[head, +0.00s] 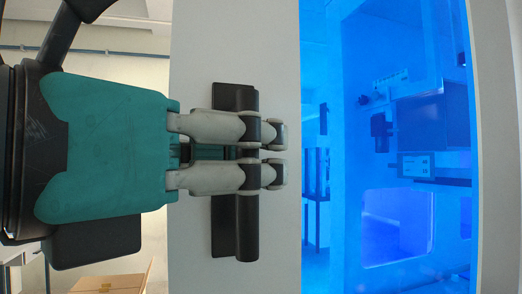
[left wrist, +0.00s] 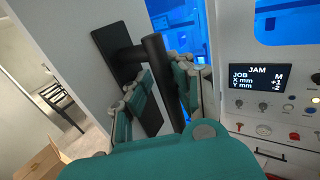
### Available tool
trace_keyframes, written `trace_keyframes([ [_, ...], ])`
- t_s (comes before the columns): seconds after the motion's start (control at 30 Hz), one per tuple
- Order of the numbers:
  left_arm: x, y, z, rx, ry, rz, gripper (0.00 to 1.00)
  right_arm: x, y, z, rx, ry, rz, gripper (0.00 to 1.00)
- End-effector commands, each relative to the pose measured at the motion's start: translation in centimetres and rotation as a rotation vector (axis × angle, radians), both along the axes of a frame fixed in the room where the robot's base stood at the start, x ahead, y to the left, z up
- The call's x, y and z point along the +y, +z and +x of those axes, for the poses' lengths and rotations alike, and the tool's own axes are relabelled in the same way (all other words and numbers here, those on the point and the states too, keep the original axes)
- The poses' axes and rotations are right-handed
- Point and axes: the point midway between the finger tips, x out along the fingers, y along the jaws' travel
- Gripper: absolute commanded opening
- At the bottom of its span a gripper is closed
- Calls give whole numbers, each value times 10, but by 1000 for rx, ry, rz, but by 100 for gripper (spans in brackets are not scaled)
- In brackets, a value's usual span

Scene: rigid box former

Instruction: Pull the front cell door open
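The front cell door shows as a broad pale panel (head: 275,55) in the head view. Its black handle (head: 246,225) is an upright bar on a dark backing plate, and it also shows in the left wrist view (left wrist: 154,48). My left gripper (head: 278,155), with a green palm and grey fingers, reaches in from the left and crosses the bar at mid-height. In the left wrist view the bar runs between the green-padded fingers, which close on it from both sides. The fingers hide part of the bar. I cannot tell whether the door is ajar. My right gripper is out of view.
A blue-lit cell interior with machine parts (head: 430,120) shows right of the panel. In the left wrist view a control panel with a JAM display (left wrist: 267,80) stands at the right. A cardboard box (head: 112,284) is at the lower left. Room floor shows behind it.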

Motion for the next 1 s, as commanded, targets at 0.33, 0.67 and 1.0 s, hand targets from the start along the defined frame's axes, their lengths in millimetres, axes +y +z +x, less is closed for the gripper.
trace_keyframes([
  [0.33,0,1,0,-2,-1,-2,39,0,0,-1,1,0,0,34],
  [0.67,20,2,-25,-8,0,-4,39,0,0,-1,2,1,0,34],
  [1.0,63,2,-78,-7,1,-3,39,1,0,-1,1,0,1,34],
])
